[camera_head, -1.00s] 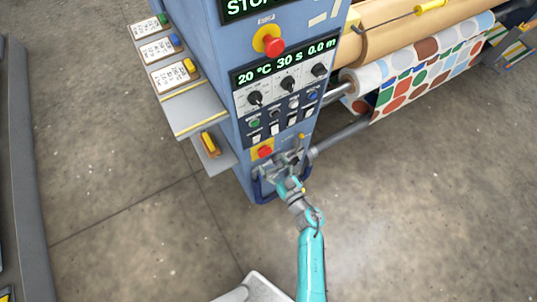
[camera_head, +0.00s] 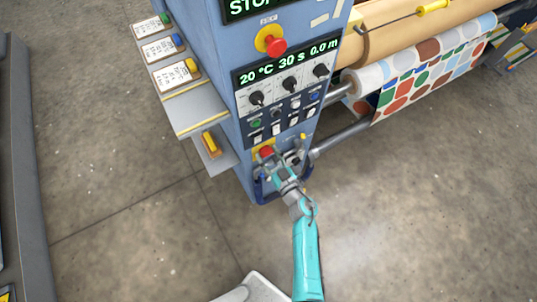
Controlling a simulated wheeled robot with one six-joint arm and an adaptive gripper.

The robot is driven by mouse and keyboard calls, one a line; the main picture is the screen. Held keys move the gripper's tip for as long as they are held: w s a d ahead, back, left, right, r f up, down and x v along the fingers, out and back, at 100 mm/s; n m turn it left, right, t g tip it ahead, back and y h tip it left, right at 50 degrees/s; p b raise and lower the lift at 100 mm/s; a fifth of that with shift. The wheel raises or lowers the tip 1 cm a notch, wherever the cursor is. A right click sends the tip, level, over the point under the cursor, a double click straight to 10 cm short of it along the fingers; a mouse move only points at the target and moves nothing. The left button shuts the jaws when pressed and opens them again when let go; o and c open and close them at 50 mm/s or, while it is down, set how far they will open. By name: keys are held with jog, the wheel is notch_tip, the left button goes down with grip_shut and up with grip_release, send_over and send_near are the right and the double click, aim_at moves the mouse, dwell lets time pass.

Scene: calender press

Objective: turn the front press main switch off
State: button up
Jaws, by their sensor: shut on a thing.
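The front press main switch, a red knob (camera_head: 266,152) on a yellow plate, is low on the blue press cabinet's front panel. My gripper (camera_head: 268,160) is at this red knob and shut on it. The fingers cover the lower part of the knob, so its exact turn position is hidden. My turquoise arm comes up from the bottom of the view.
Above are a red emergency stop button (camera_head: 275,46), a display (camera_head: 282,65) reading 20 °C, 30 s, 0.0 m, and several dials and switches. A grey shelf (camera_head: 202,116) juts out left. Patterned fabric on rollers (camera_head: 430,70) is right. The floor in front is clear.

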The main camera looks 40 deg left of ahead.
jog(key=shift+n, duration=0.4)
jog(key=n, duration=0.4)
jog(key=shift+s, duration=0.1)
jog(key=n, duration=0.4)
jog(key=shift+a, duration=0.1)
jog(key=n, duration=0.5)
jog(key=shift+s+f, duration=0.1)
jog(key=shift+f, duration=0.05)
jog(key=shift+n, duration=1.9)
jog(key=shift+f, duration=0.1)
jog(key=o, duration=1.2)
jog(key=shift+c, duration=0.2)
